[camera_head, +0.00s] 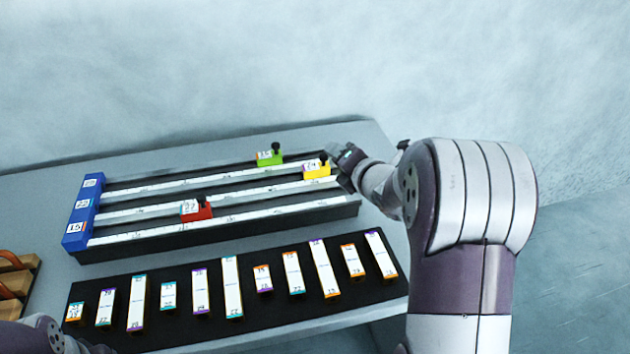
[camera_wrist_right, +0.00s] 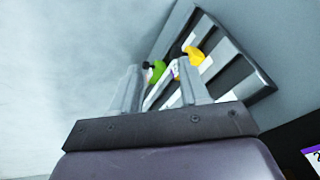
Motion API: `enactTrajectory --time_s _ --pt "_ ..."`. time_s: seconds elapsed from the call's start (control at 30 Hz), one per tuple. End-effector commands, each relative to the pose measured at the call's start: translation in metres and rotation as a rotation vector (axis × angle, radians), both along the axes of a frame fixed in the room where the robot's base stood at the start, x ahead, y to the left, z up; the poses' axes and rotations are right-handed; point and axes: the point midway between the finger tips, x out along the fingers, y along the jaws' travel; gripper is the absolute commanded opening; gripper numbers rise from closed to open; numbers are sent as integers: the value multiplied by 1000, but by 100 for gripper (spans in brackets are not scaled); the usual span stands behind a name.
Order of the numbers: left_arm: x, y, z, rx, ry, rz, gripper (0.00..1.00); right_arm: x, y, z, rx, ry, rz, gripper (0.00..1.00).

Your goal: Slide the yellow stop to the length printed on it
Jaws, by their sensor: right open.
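The yellow stop (camera_head: 317,171) has a black knob and a white label, perhaps 24, too small to read surely. It sits near the right end of the middle rail (camera_head: 220,201), which carries a white scale strip. My right gripper (camera_head: 346,157) is just right of the stop, open and apart from it. In the right wrist view the yellow stop (camera_wrist_right: 195,56) shows beyond the right finger, and nothing is held between the fingers (camera_wrist_right: 158,72). My left wrist is at the lower left edge; its gripper (camera_head: 88,348) is mostly cut off.
A green stop (camera_head: 268,158) is on the back rail and a red stop (camera_head: 197,210) on the front rail. A blue numbered block (camera_head: 82,212) closes the left end. A black tray (camera_head: 250,316) with several labelled bars lies in front. Wooden pieces (camera_head: 14,285) stand at left.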

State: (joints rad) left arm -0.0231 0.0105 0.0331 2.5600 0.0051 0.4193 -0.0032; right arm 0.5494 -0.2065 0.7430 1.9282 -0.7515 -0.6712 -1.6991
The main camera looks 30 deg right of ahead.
Motion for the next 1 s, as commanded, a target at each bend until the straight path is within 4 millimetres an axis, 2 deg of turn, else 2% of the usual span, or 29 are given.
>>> enactTrajectory --time_s 0.03,0.1,0.2,0.3,0.43,0.8,1.0 --pt "0 0 -46 0 0 0 57 0 -11 -35 -169 -61 74 45" --pt "0 0 -75 0 1 0 57 -4 -20 -49 -444 -157 192 45" --pt "0 0 -100 0 1 0 57 -14 -25 -59 -762 -268 310 45" --pt "0 0 -105 0 1 0 57 -20 -24 -58 -924 -329 365 45" --pt "0 0 -101 0 0 0 57 -12 -21 -53 -966 -346 383 45" --pt "0 0 -101 0 0 0 57 63 -8 -53 -961 -344 382 45" --pt "0 0 -101 0 0 0 57 92 -4 -53 -960 -343 381 45"
